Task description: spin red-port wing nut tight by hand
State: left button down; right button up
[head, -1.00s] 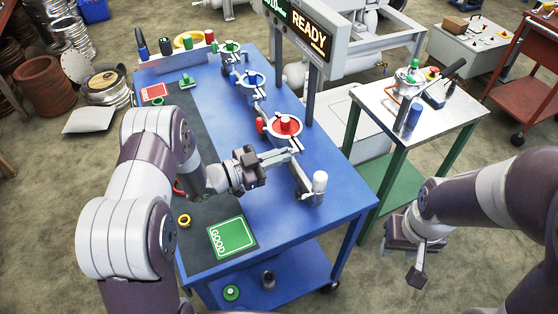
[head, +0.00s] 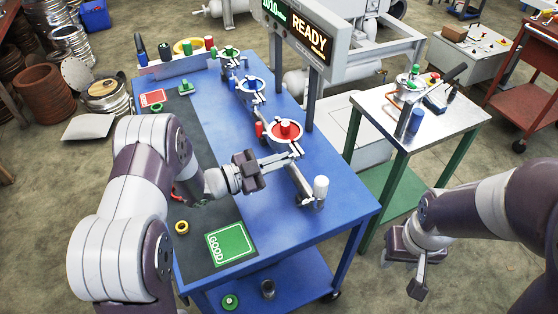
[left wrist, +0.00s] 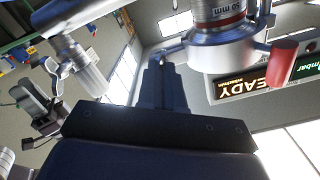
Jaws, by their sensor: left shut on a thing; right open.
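The red port (head: 286,131) is a red cap in a pale metal clamp ring, nearest of three coloured ports on the blue table. My left gripper (head: 292,156) reaches in from the left, its tips shut at the near side of the clamp, where the wing nut sits. The nut itself is hidden or too small to make out in the head view. In the left wrist view the narrow fingers (left wrist: 165,62) point up at the edge of the metal clamp (left wrist: 222,52), which has a red handle (left wrist: 282,62) at its right. My right gripper (head: 419,278) is open and empty, low beside the side table.
The blue port (head: 249,86) and green port (head: 229,53) stand behind on the same line. A white-capped fitting (head: 320,187) is close to the right of my left gripper. A post-mounted READY display (head: 309,38) rises behind. A green GOOD pad (head: 231,244) lies in front.

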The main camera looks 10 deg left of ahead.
pick_arm(q)
jog(key=c, duration=1.3)
grip_release()
jog(key=b+v, duration=0.1)
jog(key=v, duration=1.1)
jog(key=shift+s+a+b, duration=0.2)
jog(key=shift+a+b, duration=0.1)
